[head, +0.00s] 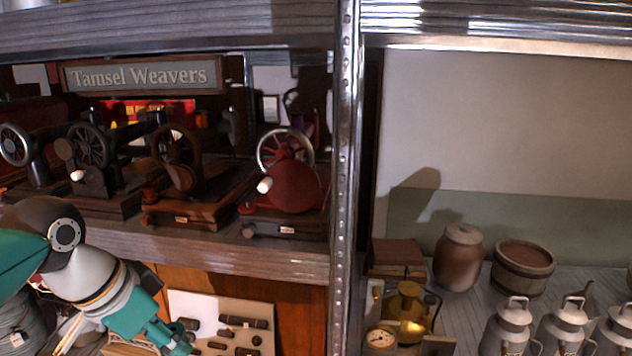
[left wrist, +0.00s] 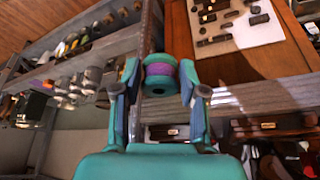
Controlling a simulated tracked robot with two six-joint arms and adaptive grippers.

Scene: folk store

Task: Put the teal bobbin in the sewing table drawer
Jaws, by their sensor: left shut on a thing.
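The teal bobbin (left wrist: 160,70), wound with purple thread, sits between the two fingers of my left gripper (left wrist: 160,90) in the left wrist view. The gripper is shut on it and holds it up in the air. In the head view my left gripper (head: 178,342) reaches in from the lower left, and I cannot make out the bobbin there. No sewing table drawer can be clearly told in either view. My right gripper is not in view.
Several old sewing machines (head: 185,170) stand on a shelf (head: 215,252) at the left. Below is a white board (head: 262,318) with dark pieces, against orange wood (head: 300,312). A metal post (head: 345,180) divides the shelving. Milk cans (head: 508,325) and a brass pot (head: 408,310) stand at right.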

